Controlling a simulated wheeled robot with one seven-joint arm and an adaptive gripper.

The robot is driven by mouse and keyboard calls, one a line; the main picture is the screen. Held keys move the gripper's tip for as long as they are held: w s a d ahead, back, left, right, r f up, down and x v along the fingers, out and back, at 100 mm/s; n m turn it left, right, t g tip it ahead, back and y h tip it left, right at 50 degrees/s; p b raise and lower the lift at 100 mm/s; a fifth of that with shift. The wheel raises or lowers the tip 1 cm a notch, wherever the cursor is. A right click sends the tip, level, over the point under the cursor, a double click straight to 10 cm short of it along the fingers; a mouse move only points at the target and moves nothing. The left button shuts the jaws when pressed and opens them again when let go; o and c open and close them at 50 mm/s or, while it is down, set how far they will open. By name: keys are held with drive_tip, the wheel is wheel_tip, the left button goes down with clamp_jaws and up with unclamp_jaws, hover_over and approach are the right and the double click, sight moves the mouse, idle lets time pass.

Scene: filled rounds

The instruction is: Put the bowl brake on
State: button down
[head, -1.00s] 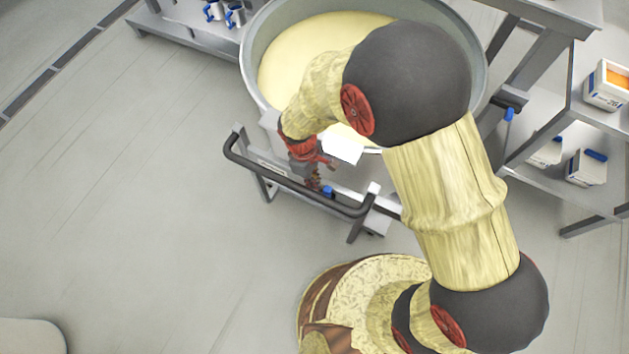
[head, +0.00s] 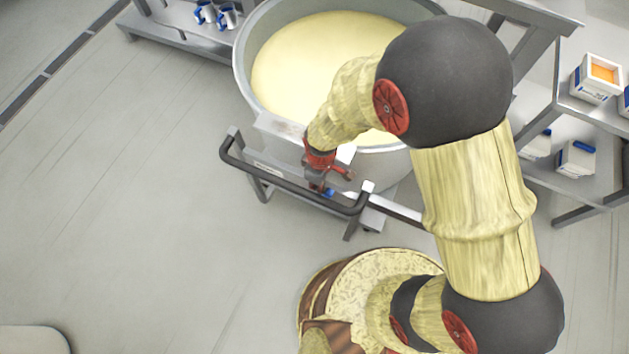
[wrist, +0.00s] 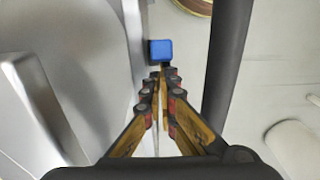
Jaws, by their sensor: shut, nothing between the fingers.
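The large steel bowl (head: 243,72) holds pale yellow batter (head: 310,65) and stands on a wheeled frame with a dark push handle (head: 285,185). A small blue block (head: 329,192), which looks like the brake's end, sits low between bowl and handle. It also shows in the wrist view (wrist: 160,50), just beyond my fingertips. My gripper (head: 319,187) is shut and empty, pointing down between the bowl and the handle. In the wrist view my gripper (wrist: 161,74) has its fingertips together, close to the blue block; I cannot tell if they touch it.
A shelf rack with cartons (head: 597,78) stands at the right. Open floor (head: 130,200) lies to the left.

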sight(333, 192)
drive_tip(key=shift+s+d+r+p, duration=0.1)
drive_tip(key=shift+s+d+p, duration=0.2)
drive_tip(key=shift+d, duration=0.2)
drive_tip(key=shift+s+d+r+p, duration=0.1)
drive_tip(key=shift+s+d+p, duration=0.05)
drive_tip(key=shift+d+p, duration=0.3)
drive_tip(key=shift+s+d+f+p, duration=0.15)
drive_tip(key=shift+s+d+f, duration=0.1)
drive_tip(key=shift+d, duration=0.4)
drive_tip(key=shift+s+d+f+p, duration=0.15)
drive_tip(key=shift+s+d, duration=0.1)
drive_tip(key=shift+d, duration=0.4)
drive_tip(key=shift+s+d+f, duration=0.25)
drive_tip(key=shift+d+f, duration=0.1)
drive_tip(key=shift+d, duration=0.15)
drive_tip(key=shift+s+d+f, duration=0.2)
drive_tip(key=shift+d+f, duration=0.15)
drive_tip(key=shift+d, duration=0.15)
drive_tip(key=shift+s+d+f+b, duration=0.25)
drive_tip(key=shift+d+f+b, duration=0.1)
drive_tip(key=shift+d+f, duration=0.4)
